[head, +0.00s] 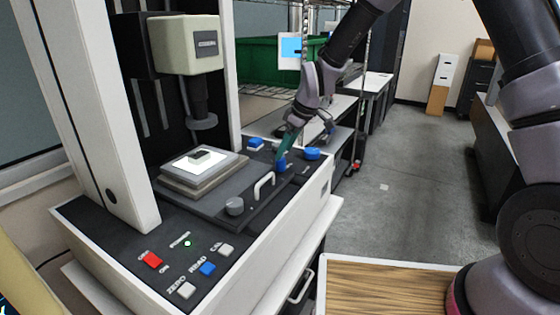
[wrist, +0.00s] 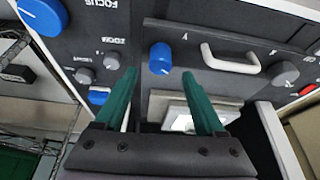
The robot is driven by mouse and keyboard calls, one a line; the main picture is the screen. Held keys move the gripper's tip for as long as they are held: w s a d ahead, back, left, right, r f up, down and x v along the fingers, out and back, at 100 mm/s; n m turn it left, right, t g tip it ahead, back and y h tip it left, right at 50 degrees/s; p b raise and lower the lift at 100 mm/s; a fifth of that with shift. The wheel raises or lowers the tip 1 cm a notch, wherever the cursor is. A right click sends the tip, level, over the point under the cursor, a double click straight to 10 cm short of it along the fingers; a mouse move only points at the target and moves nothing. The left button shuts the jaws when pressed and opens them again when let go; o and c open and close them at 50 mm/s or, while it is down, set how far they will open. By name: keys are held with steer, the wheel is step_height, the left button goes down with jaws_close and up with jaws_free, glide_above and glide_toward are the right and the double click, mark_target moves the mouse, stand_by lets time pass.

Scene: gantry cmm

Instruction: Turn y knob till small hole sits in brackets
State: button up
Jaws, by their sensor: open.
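The blue Y knob (head: 281,166) is on the dark front panel of the measuring machine, right of the pale handle. In the wrist view the Y knob (wrist: 160,58) shows a white mark and lies ahead, between the lines of the two green fingers. My gripper (head: 286,150) is open around or just short of this knob; contact cannot be told. In the wrist view my gripper (wrist: 159,74) has its fingers spread and nothing clamped. The small hole and brackets cannot be made out.
A large blue focus knob (head: 312,153) is close right of my gripper. The grey X knob (head: 235,206) and pale handle (head: 264,186) are left of it. Red, blue and white buttons line the front-left panel.

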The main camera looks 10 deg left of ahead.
mark_target(280, 164)
steer(key=x, duration=0.5)
steer(key=shift+f, duration=0.15)
jaws_close()
